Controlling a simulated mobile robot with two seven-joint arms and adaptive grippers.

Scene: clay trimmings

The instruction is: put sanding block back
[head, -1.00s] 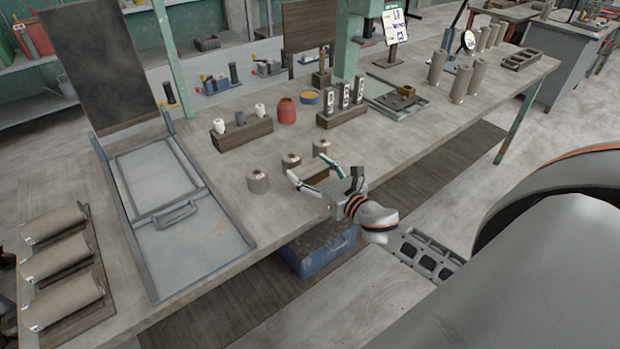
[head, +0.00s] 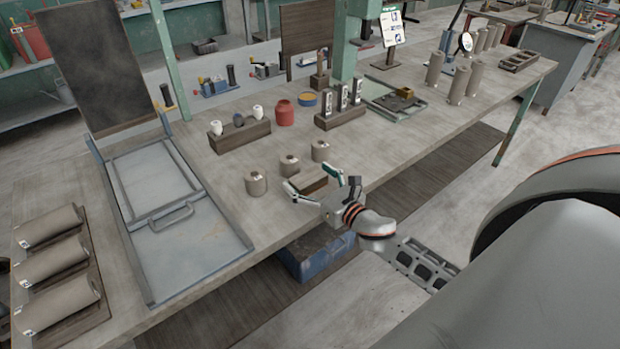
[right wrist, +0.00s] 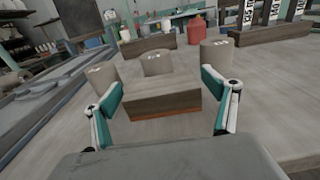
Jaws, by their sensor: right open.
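A brown wooden block with an orange underside, which looks like the sanding block (head: 311,180), lies near the front edge of the workbench. It also shows in the right wrist view (right wrist: 160,97). My right gripper (head: 307,178) is open, with teal-padded fingers. In the right wrist view its fingers (right wrist: 161,95) stand left and right of the block, with gaps on both sides. I cannot tell whether the block rests fully flat. My left gripper is not in view.
Three grey clay cylinders (head: 256,183) stand close behind and left of the block. A wooden holder with small bottles (head: 240,136), a red jar (head: 284,113) and a stamp rack (head: 341,116) stand further back. A metal-framed board (head: 180,243) lies left.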

